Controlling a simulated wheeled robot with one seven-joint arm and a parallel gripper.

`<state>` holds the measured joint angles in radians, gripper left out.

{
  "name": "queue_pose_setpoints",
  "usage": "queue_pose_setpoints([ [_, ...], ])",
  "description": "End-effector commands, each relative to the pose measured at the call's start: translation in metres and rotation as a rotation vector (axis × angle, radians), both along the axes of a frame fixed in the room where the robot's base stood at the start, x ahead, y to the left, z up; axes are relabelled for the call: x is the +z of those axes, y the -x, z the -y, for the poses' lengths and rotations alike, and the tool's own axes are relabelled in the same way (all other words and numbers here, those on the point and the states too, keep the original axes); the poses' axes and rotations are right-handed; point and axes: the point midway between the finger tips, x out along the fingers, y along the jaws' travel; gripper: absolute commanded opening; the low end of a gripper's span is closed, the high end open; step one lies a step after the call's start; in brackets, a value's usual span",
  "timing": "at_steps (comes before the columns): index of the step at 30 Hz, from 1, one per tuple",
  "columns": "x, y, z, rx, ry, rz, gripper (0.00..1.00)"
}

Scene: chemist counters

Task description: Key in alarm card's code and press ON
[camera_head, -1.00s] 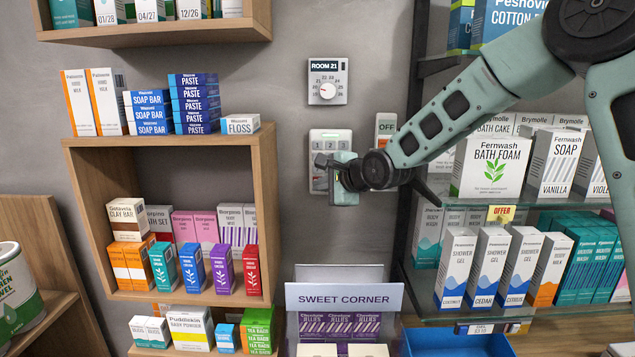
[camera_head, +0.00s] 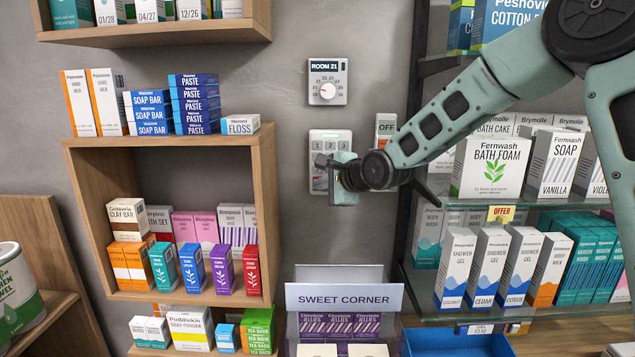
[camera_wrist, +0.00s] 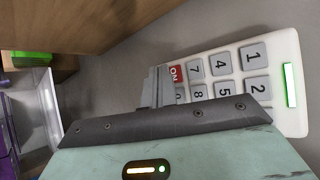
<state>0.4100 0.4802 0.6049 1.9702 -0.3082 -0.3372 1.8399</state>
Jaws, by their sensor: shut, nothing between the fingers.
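The white wall keypad (camera_head: 330,139) is in the middle of the head view, its lower part hidden behind my gripper (camera_head: 320,161). In the wrist view the keypad (camera_wrist: 292,48) lies sideways, with grey keys 1, 2, 4, 5, 7 and 8 showing. Its red ON key (camera_wrist: 176,73) is partly hidden beside my fingers. A lit pale-green strip (camera_wrist: 290,85) shows at its right end. My gripper (camera_wrist: 158,82) is shut and empty, its tips close to the ON key; I cannot tell whether they touch it. I cannot make out an alarm card.
A wooden shelf unit (camera_head: 264,180) stands left, glass shelves (camera_head: 440,188) right. The SWEET CORNER stand (camera_head: 344,298) is below.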

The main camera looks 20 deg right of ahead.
Motion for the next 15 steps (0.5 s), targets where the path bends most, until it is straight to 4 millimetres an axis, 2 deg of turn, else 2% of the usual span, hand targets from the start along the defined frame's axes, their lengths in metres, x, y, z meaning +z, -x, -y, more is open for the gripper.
queue_pose_setpoints([
  [15,0.0003,-0.0071,0.0023,0.000,0.000,0.000,0.00],
])
